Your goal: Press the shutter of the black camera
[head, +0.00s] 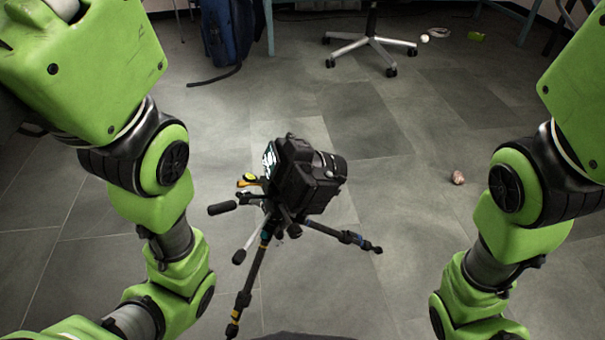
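The black camera (312,180) sits on top of a tripod (264,252) in the middle of the head view. Its lens points to the right and away from me, and its lit screen side faces left. I cannot make out the shutter button at this size. My two green arms come down on either side of the camera, apart from it. Both grippers are outside the picture, below its lower edge.
The tripod legs spread over the grey tiled floor (400,270). A wheeled chair base (370,42) and a blue bag (228,32) stand at the back. A small pinkish object (458,177) lies on the floor to the right. Floor around the tripod is mostly clear.

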